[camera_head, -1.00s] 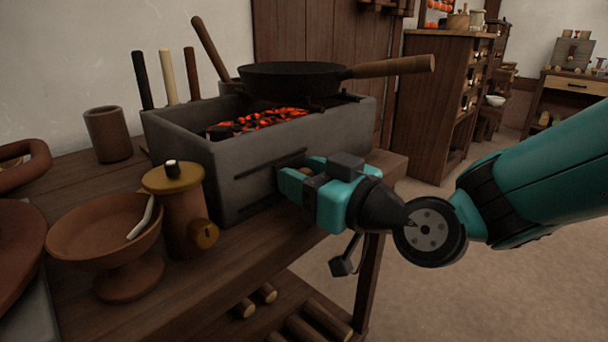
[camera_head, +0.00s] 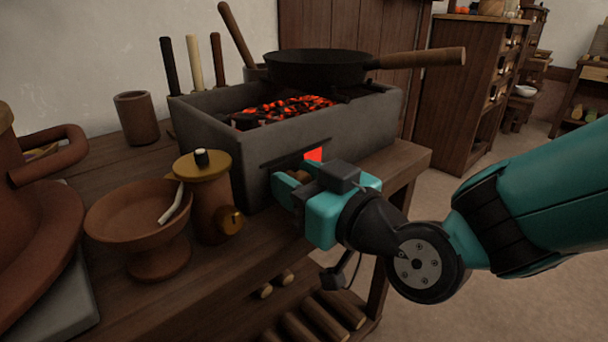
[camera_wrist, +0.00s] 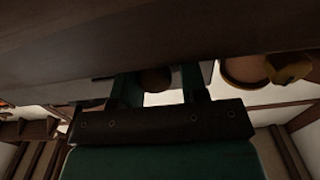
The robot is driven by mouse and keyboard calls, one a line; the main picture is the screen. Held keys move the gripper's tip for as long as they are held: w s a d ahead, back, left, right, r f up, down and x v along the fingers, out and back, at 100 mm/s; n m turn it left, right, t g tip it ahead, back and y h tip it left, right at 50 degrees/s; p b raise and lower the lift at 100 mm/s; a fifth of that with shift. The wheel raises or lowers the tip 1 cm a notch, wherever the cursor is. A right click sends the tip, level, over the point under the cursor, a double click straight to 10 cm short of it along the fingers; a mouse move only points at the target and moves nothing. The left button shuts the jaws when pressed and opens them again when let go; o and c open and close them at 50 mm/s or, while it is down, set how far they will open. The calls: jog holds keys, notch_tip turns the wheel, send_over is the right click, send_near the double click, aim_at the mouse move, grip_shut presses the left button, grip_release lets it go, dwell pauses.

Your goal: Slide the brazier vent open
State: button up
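The grey stone brazier (camera_head: 222,145) stands on the wooden bench, with glowing coals (camera_head: 285,108) in its top. A dark rail runs along its front face. Below it, a small vent opening (camera_head: 315,154) glows red just right of my fingers. My gripper (camera_head: 290,182) is at the front face, its teal fingers around a brown round knob (camera_head: 301,174). In the wrist view the knob (camera_wrist: 155,80) sits between the fingers, close to the left one, with a light gap before the right one. The vent's sliding plate is mostly hidden behind my gripper.
A black pan (camera_head: 318,68) rests on the brazier, its handle sticking out right. A lidded brown jar (camera_head: 208,200) and a footed clay bowl (camera_head: 135,215) stand just left of my gripper. Firewood (camera_head: 325,315) lies on the lower shelf. Open floor is to the right.

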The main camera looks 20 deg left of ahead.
jog(key=shift+o, duration=1.3)
jog(key=shift+s, duration=0.1)
jog(key=b+v, duration=1.2)
jog(key=v, duration=0.5)
jog(key=shift+d, duration=0.25)
